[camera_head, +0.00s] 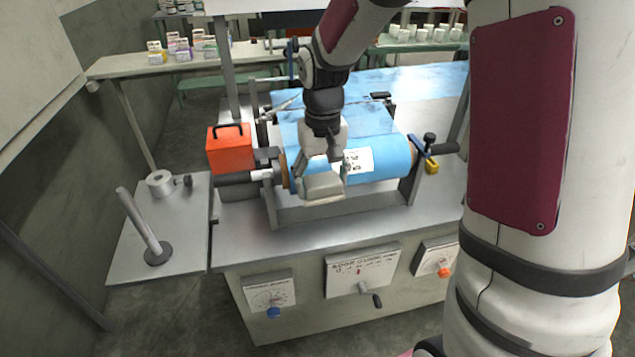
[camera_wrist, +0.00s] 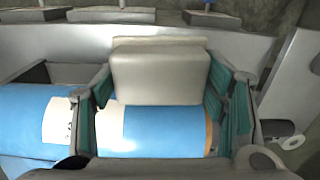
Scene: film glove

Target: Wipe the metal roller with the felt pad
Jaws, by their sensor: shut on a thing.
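A pale grey-beige block, the felt pad (camera_head: 323,187), is between the fingers of my gripper (camera_head: 322,170), which is shut on it. In the wrist view the felt pad (camera_wrist: 158,75) sits between the two teal-lined fingers. It is over the front side of the blue film roll (camera_head: 392,164), towards its left end; I cannot tell whether it touches anything. The blue roll also shows in the wrist view (camera_wrist: 165,132), below the pad. A grey metal shaft end (camera_head: 262,174) shows at the roll's left. I cannot make out a bare metal roller surface for certain.
A red box (camera_head: 229,149) stands left of the roll. A blue-and-yellow clamp (camera_head: 428,160) is at its right end. A metal frame (camera_head: 340,213) runs along the front. Dials and a crank are on the machine's front panel (camera_head: 362,270). A post stand (camera_head: 156,250) is at left.

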